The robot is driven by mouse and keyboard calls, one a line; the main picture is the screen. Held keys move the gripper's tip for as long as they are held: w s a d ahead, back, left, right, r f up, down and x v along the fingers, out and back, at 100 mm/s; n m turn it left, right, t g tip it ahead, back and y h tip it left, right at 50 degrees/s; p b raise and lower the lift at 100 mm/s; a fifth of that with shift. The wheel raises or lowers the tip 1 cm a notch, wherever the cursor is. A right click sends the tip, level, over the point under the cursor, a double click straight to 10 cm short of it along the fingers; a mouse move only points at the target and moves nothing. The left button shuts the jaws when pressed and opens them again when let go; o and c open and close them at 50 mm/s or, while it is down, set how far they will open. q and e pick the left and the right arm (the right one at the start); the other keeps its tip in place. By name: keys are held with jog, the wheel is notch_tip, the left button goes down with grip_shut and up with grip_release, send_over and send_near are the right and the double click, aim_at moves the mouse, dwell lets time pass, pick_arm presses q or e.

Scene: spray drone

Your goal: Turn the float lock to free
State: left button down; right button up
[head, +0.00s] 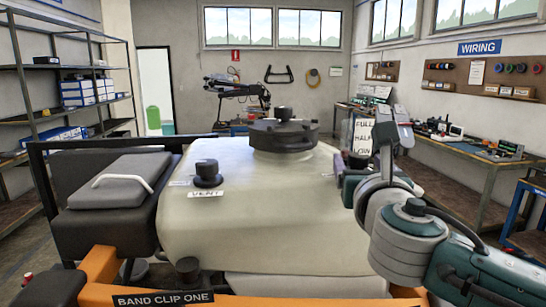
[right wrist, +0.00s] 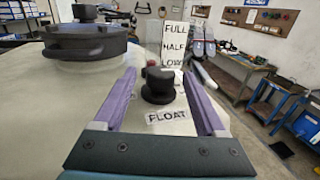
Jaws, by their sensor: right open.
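The float lock is a round black knob (right wrist: 158,86) on the cream tank, with a FLOAT label (right wrist: 168,116) in front of it. My right gripper (right wrist: 162,82) is open, and its two purple fingers lie on either side of the knob. A gap shows between the knob and each finger, so it is not gripped. In the head view my right gripper (head: 345,163) is at the tank's right edge, largely hidden by my own arm. I cannot tell from the knob which way the lock is set. My left gripper is not in view.
The tank (head: 265,215) carries a large black lid (head: 283,135) and a black VENT knob (head: 207,174). A FULL, HALF, LOW sign (right wrist: 174,45) stands behind the float knob. An orange frame labelled BAND CLIP ONE (head: 163,299) crosses the front. Workbenches stand at the right.

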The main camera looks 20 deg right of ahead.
jog(key=shift+w+d, duration=0.1)
grip_shut()
dwell(0.7)
